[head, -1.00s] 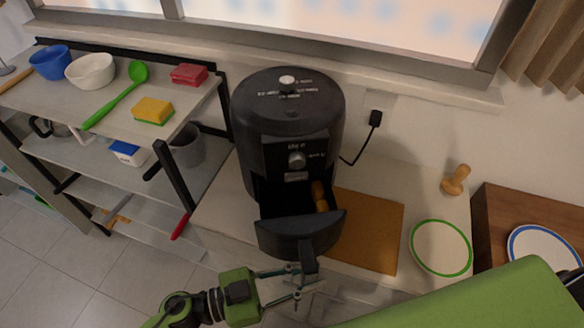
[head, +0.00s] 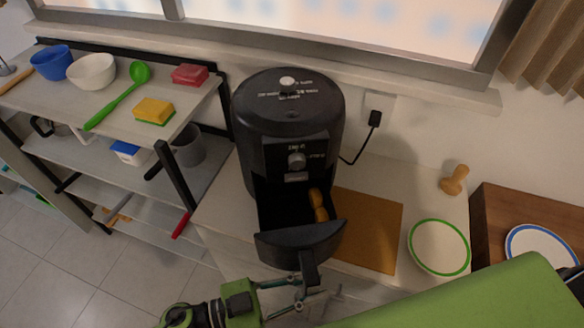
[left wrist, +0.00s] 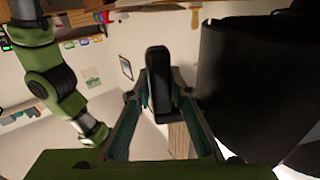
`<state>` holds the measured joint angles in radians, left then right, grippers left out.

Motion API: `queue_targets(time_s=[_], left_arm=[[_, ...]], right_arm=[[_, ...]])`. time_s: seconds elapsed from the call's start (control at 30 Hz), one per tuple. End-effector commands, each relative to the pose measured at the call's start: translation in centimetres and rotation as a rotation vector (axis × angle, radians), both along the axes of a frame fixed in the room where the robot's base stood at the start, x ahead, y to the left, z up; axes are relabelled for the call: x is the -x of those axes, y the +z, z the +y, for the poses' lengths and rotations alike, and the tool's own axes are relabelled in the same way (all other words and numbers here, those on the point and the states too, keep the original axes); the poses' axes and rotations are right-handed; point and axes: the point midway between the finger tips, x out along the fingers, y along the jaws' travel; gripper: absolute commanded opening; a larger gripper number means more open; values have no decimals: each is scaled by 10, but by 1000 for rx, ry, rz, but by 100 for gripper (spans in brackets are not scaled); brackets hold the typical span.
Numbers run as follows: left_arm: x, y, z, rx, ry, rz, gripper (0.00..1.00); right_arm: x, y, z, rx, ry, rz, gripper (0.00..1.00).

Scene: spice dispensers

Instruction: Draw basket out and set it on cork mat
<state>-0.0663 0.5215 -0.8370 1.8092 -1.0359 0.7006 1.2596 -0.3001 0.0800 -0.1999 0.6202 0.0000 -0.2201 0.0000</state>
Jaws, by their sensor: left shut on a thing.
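The black air fryer (head: 287,115) stands on the counter with its basket (head: 298,243) drawn partly out at the front. Golden-brown food pieces (head: 318,206) lie inside the basket on its right side. My left gripper (head: 308,282) is shut on the basket's handle (head: 309,268). In the left wrist view the handle (left wrist: 158,85) stands between the two fingers, and the dark basket wall (left wrist: 250,85) fills the right side. The bare cork mat (head: 372,232) lies just right of the basket. My right gripper is not in view.
A green-rimmed plate (head: 440,247) lies right of the mat, with a wooden peg-like object (head: 455,180) behind it. A black cord runs to a wall plug (head: 375,118). A shelf rack (head: 190,112) with bowls and sponges stands at left. My green arm link covers the lower right.

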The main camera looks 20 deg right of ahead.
Motion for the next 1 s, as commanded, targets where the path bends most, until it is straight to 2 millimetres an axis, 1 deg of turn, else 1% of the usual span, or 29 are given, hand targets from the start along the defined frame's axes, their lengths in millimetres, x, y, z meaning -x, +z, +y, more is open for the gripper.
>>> queue_targets(time_s=[0.63, 1.0], left_arm=[[16, 1, 2, 0, 0, 3, 0], [18, 1, 2, 1, -1, 1, 0]], right_arm=[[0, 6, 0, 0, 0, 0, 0], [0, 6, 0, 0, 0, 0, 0]])
